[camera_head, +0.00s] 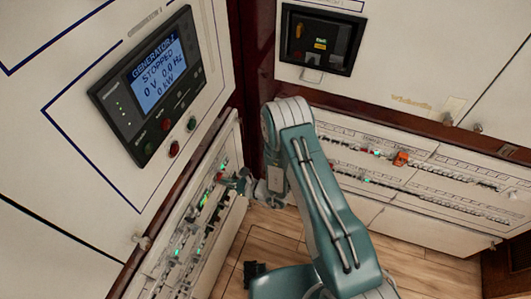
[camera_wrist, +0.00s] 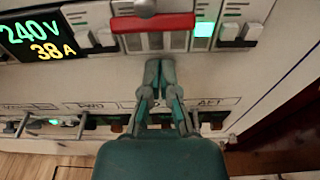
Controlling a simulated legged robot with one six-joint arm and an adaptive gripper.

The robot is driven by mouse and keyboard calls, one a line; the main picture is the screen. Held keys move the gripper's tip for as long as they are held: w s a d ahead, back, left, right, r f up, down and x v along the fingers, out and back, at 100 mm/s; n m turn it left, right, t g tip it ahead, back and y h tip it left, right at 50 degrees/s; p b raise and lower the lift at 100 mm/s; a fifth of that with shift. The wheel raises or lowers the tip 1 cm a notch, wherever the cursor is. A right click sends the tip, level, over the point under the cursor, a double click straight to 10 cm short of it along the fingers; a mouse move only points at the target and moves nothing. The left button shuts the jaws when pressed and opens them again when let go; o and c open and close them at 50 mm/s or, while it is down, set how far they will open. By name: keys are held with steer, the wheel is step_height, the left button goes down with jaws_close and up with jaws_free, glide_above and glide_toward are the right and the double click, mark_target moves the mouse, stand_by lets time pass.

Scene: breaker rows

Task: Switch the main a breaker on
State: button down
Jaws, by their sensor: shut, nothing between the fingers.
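A wide breaker with a red handle bar (camera_wrist: 152,23) sits at the top middle of the wrist view, in a row of breakers. I cannot read a label naming it as main a, nor tell whether it is on. My gripper (camera_wrist: 160,66) is shut and empty, its fingertips together just below the red bar, in front of the breaker's lower part; I cannot tell whether they touch it. In the head view my gripper (camera_head: 232,182) is at the low left breaker panel (camera_head: 232,140), and hides part of its rows.
A lit display (camera_wrist: 40,38) reads 240V and 38A, left of the breaker. A green light (camera_wrist: 204,30) and smaller switches (camera_wrist: 240,34) are on its right. Another switch row (camera_wrist: 55,124) runs below. A generator screen (camera_head: 158,76) reads STOPPED. A second breaker panel (camera_head: 440,165) stands right.

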steer(key=r+v, duration=0.1)
steer(key=v, duration=0.9)
step_height(320, 180, up, 14)
steer(key=s+a+n+g, duration=0.1)
steer(key=n+g, duration=0.5)
steer(key=n, duration=0.2)
steer(key=s+d+r+n+g+h, duration=0.1)
steer(key=s+d+r+n+h, duration=0.1)
steer(key=r, duration=0.4)
steer(key=s+d+r+n+g+h, duration=0.2)
steer(key=s+d+r+n+h, duration=0.1)
steer(key=s+r+n, duration=0.3)
steer(key=shift+d+r+n+h, duration=0.2)
steer(key=shift+r+n+h, duration=0.4)
steer(key=shift+r+n, duration=0.1)
steer(key=shift+s, duration=0.1)
steer(key=s+d+r+n+t+h, duration=0.2)
steer(key=s+d+r+t+h, duration=0.1)
steer(key=d+r, duration=0.3)
steer(key=s+d+r+n+t+h, duration=0.3)
steer(key=s+d+r+t+h, duration=0.1)
steer(key=d+r+t+h, duration=0.1)
steer(key=d+r+h, duration=0.1)
steer(key=d, duration=0.1)
steer(key=shift+d, duration=0.3)
stand_by(0.7)
